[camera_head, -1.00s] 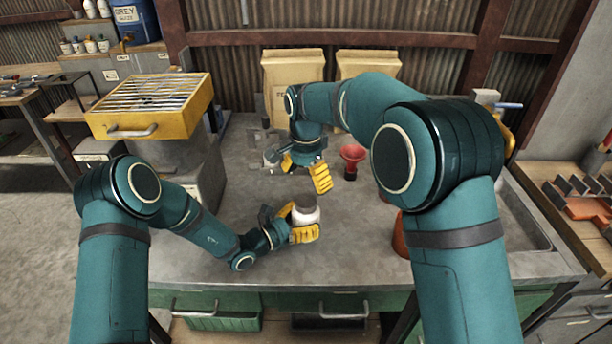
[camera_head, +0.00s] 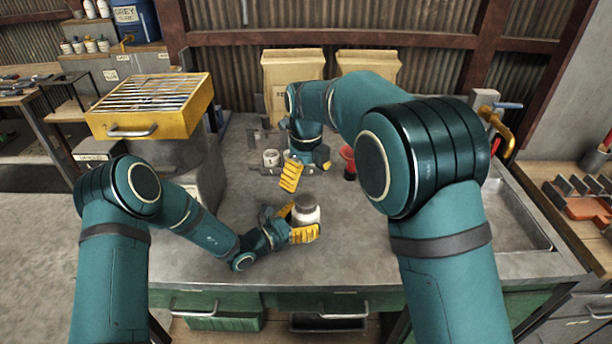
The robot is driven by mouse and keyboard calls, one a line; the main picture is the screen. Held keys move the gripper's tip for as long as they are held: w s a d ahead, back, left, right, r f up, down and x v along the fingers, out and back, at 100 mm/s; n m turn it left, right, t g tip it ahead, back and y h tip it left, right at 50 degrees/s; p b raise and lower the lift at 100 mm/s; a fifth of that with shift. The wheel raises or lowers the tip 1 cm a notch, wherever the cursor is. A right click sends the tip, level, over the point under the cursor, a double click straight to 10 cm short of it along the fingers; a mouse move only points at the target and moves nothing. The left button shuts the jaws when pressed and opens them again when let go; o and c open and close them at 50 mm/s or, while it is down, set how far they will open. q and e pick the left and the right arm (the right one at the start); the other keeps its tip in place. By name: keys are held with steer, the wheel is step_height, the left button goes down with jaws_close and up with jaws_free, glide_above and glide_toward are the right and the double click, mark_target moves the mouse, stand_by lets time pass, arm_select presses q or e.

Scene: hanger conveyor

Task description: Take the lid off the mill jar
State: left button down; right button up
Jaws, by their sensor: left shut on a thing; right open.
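The mill jar (camera_head: 307,216) is a small pale jar near the middle of the bench, and it looks upright. Its dark grey lid (camera_head: 305,202) sits on its top. My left gripper (camera_head: 302,228) is shut on the jar, with yellow fingers around its lower body that hide part of it. My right gripper (camera_head: 306,174) is open and empty, just beyond and above the lid and apart from it.
A red funnel (camera_head: 347,156) stands behind my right arm, partly hidden. A small pale cup (camera_head: 270,158) is left of my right gripper. Two tan paper bags (camera_head: 290,80) stand at the back wall. A yellow grated box (camera_head: 150,105) is at the left. The front bench is clear.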

mark_target(306, 201)
steer(key=shift+f, duration=4)
